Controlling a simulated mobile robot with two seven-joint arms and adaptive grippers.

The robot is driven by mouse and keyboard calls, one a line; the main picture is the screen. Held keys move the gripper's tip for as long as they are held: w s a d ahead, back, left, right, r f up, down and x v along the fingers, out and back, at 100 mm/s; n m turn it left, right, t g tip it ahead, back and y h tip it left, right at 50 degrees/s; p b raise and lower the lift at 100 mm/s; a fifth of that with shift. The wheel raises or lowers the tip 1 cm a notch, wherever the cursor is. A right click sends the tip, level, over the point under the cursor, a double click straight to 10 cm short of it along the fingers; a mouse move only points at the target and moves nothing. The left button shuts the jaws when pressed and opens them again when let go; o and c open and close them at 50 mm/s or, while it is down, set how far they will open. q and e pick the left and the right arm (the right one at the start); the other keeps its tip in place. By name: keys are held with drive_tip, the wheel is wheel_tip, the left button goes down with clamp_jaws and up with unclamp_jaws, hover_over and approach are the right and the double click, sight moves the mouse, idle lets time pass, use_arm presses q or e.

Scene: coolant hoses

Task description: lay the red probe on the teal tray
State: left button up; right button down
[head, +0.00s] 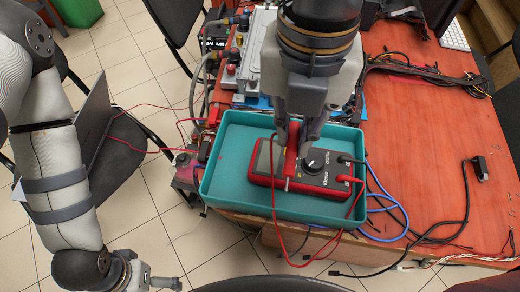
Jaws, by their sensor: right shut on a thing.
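The teal tray (214,172) lies at the front left of the red-brown table. A red and dark grey multimeter (328,178) with a round dial lies in it. My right gripper (297,140) points down over the tray, just behind the multimeter. It is shut on the red probe (291,163), whose red body shows between and below the fingers. The probe's lower end appears over the multimeter's left part; I cannot tell whether it touches. A red lead hangs from it over the tray's front edge. My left gripper (165,283) is low at the bottom left, away from the tray, its jaws unclear.
Blue and black cables (385,215) lie right of the tray. A black plug (480,168) lies farther right on open tabletop. Equipment with hoses (230,70) stands behind the tray. Chairs and a laptop (93,120) are at the left, off the table.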

drive_tip(key=w+a+f, duration=0.2)
drive_tip(key=f, duration=0.1)
drive_tip(key=w+a+f+b, duration=0.1)
drive_tip(key=w+a+f, duration=0.1)
drive_tip(key=w+a, duration=0.1)
drive_tip(key=w+a+f+b, duration=0.1)
drive_tip(key=w+a+f, duration=0.1)
drive_tip(key=a+f, duration=0.1)
drive_tip(key=shift+w+a+f, duration=0.1)
drive_tip(key=shift+w+f, duration=0.15)
drive_tip(key=shift+f, duration=0.1)
wheel_tip(320, 180, down, 3)
drive_tip(key=shift+a+f, duration=0.1)
drive_tip(key=shift+a, duration=0.05)
drive_tip(key=shift+w, duration=0.15)
use_arm(q)
drive_tip(key=shift+g, duration=0.7)
drive_tip(key=s+f, duration=0.3)
drive_tip(key=shift+s, duration=0.1)
use_arm(e)
drive_tip(key=shift+f, duration=0.1)
drive_tip(key=shift+f, duration=0.55)
drive_tip(key=c, duration=1.6)
unclamp_jaws()
